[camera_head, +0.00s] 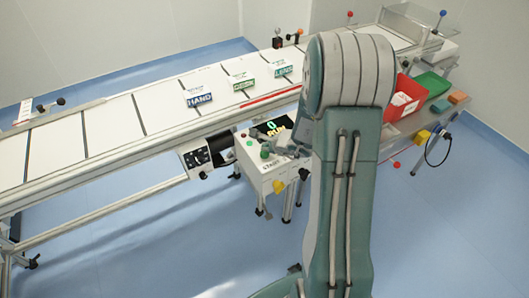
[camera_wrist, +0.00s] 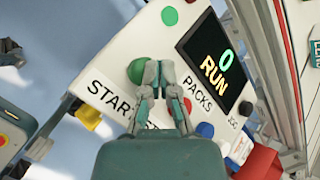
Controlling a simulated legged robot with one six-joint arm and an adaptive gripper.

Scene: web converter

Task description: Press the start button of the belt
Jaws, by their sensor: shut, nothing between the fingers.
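The control box (camera_head: 262,170) stands in front of the belt, with its sloped panel also filling the wrist view (camera_wrist: 120,60). A green button (camera_wrist: 137,70) sits beside the START label (camera_wrist: 108,96); its right side is partly covered by my gripper (camera_wrist: 160,66). My gripper is shut and empty, its fingertips at the button's right edge in the picture. I cannot tell whether they touch it. A dark display (camera_wrist: 215,62) reads 0 and RUN. My gripper is small and partly hidden in the head view, over the panel.
Another green spot (camera_wrist: 170,16), a red button (camera_wrist: 187,104) and a blue button (camera_wrist: 205,130) are on the panel. The white belt (camera_head: 110,118) carries labelled blocks, including HAND (camera_head: 200,100). A red bin (camera_head: 404,95) stands at the right.

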